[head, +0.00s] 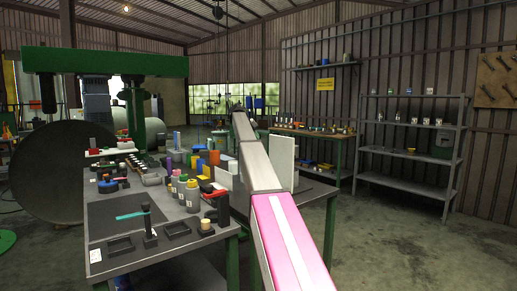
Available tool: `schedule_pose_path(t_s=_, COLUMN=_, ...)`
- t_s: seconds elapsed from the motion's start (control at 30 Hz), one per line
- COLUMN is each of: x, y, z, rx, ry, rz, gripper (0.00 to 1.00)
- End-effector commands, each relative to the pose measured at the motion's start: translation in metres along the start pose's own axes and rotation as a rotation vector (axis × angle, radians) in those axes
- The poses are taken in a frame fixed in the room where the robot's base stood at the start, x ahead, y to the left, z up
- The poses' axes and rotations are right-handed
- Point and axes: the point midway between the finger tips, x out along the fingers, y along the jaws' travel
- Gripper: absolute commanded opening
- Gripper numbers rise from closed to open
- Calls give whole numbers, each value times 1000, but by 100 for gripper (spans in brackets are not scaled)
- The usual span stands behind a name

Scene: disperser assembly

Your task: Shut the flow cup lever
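A small dark stand with an upright black post (149,226) is at the front of the workbench (185,252), and a thin teal and red bar (131,215) reaches left from it. It may be the flow cup with its lever, but it is too small to be sure, and I cannot tell whether the lever is open or shut. My arm runs up the middle of the head view, well to the right of this stand. I cannot make out my gripper's fingers.
Low black trays (176,230) lie beside the stand. Bottles and coloured containers (192,195) crowd the bench's right side, with a red-handled black tool (213,192) near the front. A grey shelf rack (412,141) stands at the right wall. The floor (395,245) there is clear.

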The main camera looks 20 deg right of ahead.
Motion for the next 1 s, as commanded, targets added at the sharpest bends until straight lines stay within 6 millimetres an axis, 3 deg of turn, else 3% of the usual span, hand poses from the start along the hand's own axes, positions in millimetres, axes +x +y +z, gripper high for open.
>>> schedule_pose_path(t_s=0.1, x=-7, y=-13, z=1, rx=48, ry=11, rz=-5, gripper=0)
schedule_pose_path(t_s=0.23, x=0, y=-14, z=0, rx=61, ry=15, rz=-7, gripper=0)
schedule_pose_path(t_s=0.77, x=92, y=-13, z=-2, rx=58, ry=15, rz=-6, gripper=0)
schedule_pose_path(t_s=1.0, x=106, y=-43, z=-2, rx=59, ry=14, rz=-7, gripper=0)
